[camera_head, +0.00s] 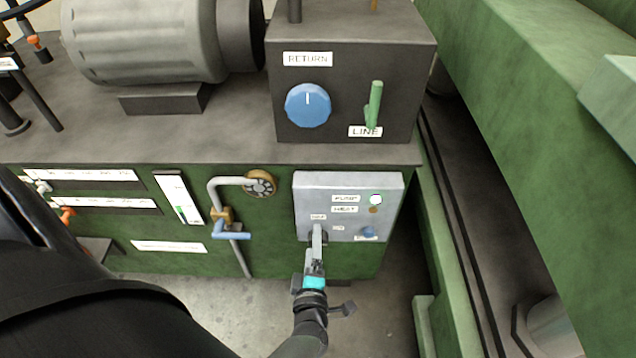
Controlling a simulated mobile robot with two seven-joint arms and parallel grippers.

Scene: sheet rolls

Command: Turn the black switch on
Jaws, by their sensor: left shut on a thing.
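A grey control panel (354,179) is on the green cabinet front, with PUMP and HEAT labels and small OFF and ON labels below them. The black switch (325,238) is at the panel's lower left, under the OFF label, mostly hidden by my gripper. My left gripper (317,233) reaches up from below, with its fingers shut on the switch. The switch's exact angle cannot be told behind the fingers. My right gripper is not in view.
A blue knob (368,232) and a pale round lamp (376,199) are on the panel. A pipe with a blue-handled valve (231,235) stands to the left. Above are a blue RETURN dial (308,106) and a green LINE lever (374,104). A green beam (530,110) rises at right.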

